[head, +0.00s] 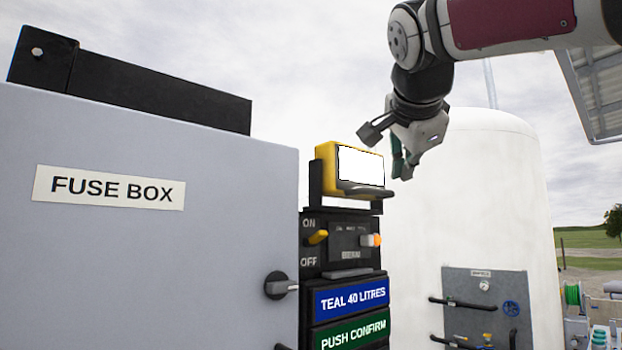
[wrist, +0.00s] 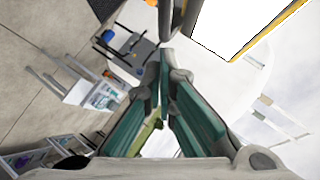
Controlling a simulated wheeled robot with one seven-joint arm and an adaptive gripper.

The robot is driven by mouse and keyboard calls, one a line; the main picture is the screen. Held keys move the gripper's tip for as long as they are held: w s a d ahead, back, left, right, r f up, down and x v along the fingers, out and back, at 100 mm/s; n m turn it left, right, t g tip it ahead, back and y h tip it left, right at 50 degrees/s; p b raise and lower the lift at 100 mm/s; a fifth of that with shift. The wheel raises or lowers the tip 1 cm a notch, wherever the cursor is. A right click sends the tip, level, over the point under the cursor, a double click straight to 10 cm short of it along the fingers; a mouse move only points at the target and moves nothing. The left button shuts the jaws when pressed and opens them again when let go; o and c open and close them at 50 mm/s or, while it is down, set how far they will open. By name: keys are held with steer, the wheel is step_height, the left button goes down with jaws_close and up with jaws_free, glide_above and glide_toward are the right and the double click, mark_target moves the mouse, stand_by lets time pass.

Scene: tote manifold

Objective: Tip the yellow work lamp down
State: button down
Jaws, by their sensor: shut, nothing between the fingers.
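The yellow work lamp (head: 327,168) sits in a black bracket on top of a dark control panel in the head view. Its white lit face (head: 360,166) points toward the right front, and a dark bar runs along its lower edge. My gripper (head: 403,174) is shut and empty, just right of the lamp, with a small gap showing between them in the picture. In the wrist view my green-padded fingers (wrist: 166,55) meet, and the lamp's white face (wrist: 225,25) with its yellow edge fills the upper right. Whether anything touches is unclear.
A grey fuse box (head: 150,240) stands close on the left. The control panel (head: 345,242) below the lamp has an ON/OFF switch (head: 317,237), an orange-tipped knob (head: 371,240) and labels. A large white tank (head: 510,200) stands behind.

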steer(key=shift+w+a+f, duration=0.7)
steer(key=shift+w+f, duration=0.05)
steer(key=shift+w, duration=0.05)
steer(key=shift+f, duration=0.1)
steer(key=shift+w+f+b, duration=0.1)
steer(key=shift+f+b, duration=0.15)
steer(key=shift+b, duration=0.6)
steer(key=shift+a+f+m+t+b, duration=0.1)
steer(key=shift+f+m+t+b, duration=0.25)
steer(key=shift+b, duration=0.55)
steer(key=w+a+f+m+t+b, duration=0.3)
steer(key=w+f+m+t+b, duration=0.1)
steer(key=b, duration=1.9)
step_height(320, 180, down, 2)
steer(key=shift+f+m+t, duration=0.15)
steer(key=shift+m+t, duration=0.4)
steer(key=shift+t, duration=0.4)
steer(key=shift+w, duration=0.15)
